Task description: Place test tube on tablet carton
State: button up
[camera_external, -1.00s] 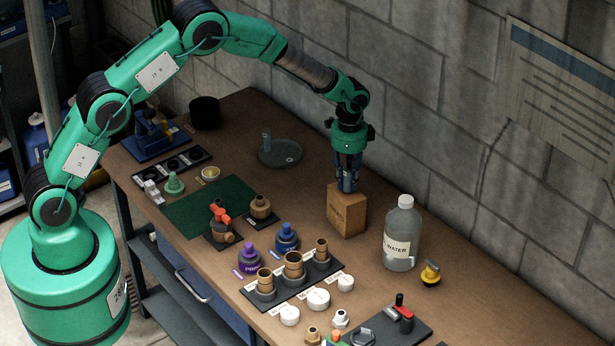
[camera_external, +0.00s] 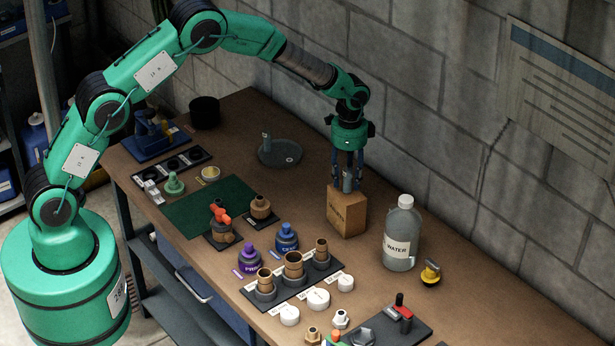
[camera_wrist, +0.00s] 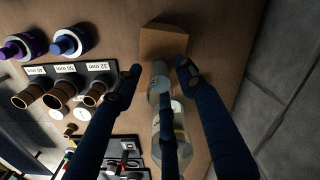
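The tablet carton (camera_external: 346,214), a brown box, stands on the bench and also shows at the top of the wrist view (camera_wrist: 163,40). The grey test tube (camera_external: 347,182) stands about upright on the carton's top, as far as the external view shows. In the wrist view the tube (camera_wrist: 160,78) is between my fingers, with gaps at the sides. My gripper (camera_external: 348,178) is pointing down right over the carton, its fingers spread around the tube and open; the fingers also fill the wrist view (camera_wrist: 158,72). The tube's foot is partly hidden by the fingers.
A clear water bottle (camera_external: 401,238) stands close right of the carton. A round grey dish (camera_external: 285,153) lies behind left. A rack of brown fittings (camera_external: 293,268) and a blue-capped bottle (camera_external: 287,238) stand in front. The block wall runs along the bench's back.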

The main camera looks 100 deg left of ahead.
aim_at(347, 192)
notch_tip(347, 192, up, 11)
jog(key=shift+b, duration=0.3)
dwell(0.7)
jog(key=shift+d+r, duration=0.1)
jog(key=s+d+r+t, duration=0.1)
jog(key=s+d+r, duration=0.3)
jog(key=d+r, duration=0.45)
jog(key=s+d+r+t, duration=0.1)
jog(key=s+d+r, duration=0.2)
jog(key=d+r, duration=0.55)
jog(key=s+d+r, duration=0.4)
jog(key=d+r, duration=0.4)
jog(key=d, duration=0.2)
jog(key=s+d+r+t, duration=0.1)
jog(key=s+d+r, duration=0.1)
jog(key=s+d, duration=0.45)
jog(key=s+d+r+t, duration=0.1)
jog(key=s+d+r, duration=0.2)
jog(key=s+d, duration=0.3)
jog(key=s+d+f, duration=0.1)
jog(key=s+d, duration=0.2)
jog(key=s, duration=0.5)
jog(key=s+d+f+n+t, duration=0.1)
jog(key=s+d, duration=0.3)
jog(key=s, duration=0.4)
jog(key=shift+f+t, duration=0.3)
jog(key=shift+f, duration=0.35)
